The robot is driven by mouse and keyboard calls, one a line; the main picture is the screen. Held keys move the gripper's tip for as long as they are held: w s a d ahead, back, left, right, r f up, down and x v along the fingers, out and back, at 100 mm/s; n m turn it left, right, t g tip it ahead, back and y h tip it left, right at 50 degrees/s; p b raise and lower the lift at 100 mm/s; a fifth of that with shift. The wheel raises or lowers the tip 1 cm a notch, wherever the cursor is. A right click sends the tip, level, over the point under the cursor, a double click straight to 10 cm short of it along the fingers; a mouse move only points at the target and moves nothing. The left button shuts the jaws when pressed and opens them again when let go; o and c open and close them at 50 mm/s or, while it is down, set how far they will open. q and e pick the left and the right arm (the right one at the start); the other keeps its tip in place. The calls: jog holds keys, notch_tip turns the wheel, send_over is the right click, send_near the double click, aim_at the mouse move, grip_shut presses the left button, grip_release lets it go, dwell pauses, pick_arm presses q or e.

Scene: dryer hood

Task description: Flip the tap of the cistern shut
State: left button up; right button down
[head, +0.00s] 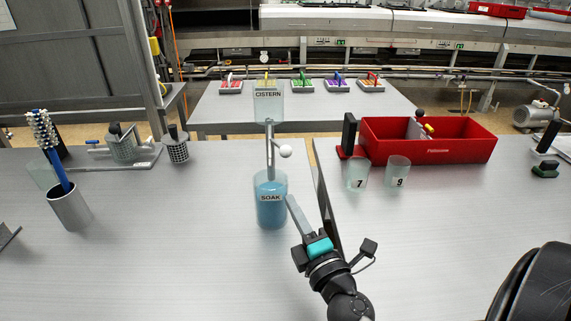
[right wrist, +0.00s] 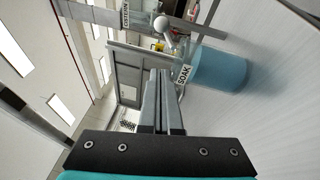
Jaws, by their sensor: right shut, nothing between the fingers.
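The clear cistern (head: 268,107), labelled CISTERN, stands above the blue-filled SOAK jar (head: 270,212). Between them is the tap (head: 270,145), a grey upright with a white ball knob (head: 285,151) sticking out to its right. In the right wrist view the ball knob (right wrist: 162,23) is beyond the fingertips, with the SOAK jar (right wrist: 222,70) to the right. My right gripper (head: 289,199) is shut and empty, its tips just right of the SOAK jar and below the knob, apart from the knob. I cannot tell whether the tips touch the jar. My left gripper is not in view.
A dark upright panel (head: 326,205) stands close right of my right gripper. Cups 7 (head: 357,175) and 9 (head: 397,172) stand before a red bin (head: 430,150). The table front left of centre is clear.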

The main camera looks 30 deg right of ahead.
jog(key=p, duration=0.2)
send_near(282, 156)
jog(key=w+a, duration=0.3)
jog(key=w, duration=0.1)
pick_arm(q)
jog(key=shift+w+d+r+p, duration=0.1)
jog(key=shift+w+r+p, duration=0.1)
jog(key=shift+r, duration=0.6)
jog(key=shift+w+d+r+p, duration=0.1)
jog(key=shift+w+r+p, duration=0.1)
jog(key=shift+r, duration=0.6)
pick_arm(e)
jog(key=shift+w+d+r, duration=0.25)
jog(key=shift+w+d, duration=0.35)
jog(key=shift+d, duration=0.35)
jog(key=shift+w+d+r, duration=0.2)
jog(key=shift+w+d, duration=0.4)
jog(key=shift+d, duration=0.3)
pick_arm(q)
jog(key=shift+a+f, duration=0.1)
pick_arm(e)
jog(key=shift+d, duration=0.1)
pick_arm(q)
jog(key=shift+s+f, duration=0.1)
pick_arm(e)
jog(key=shift+s+d+f+n+y, duration=0.1)
jog(key=shift+d+n+y, duration=0.2)
jog(key=shift+y, duration=0.2)
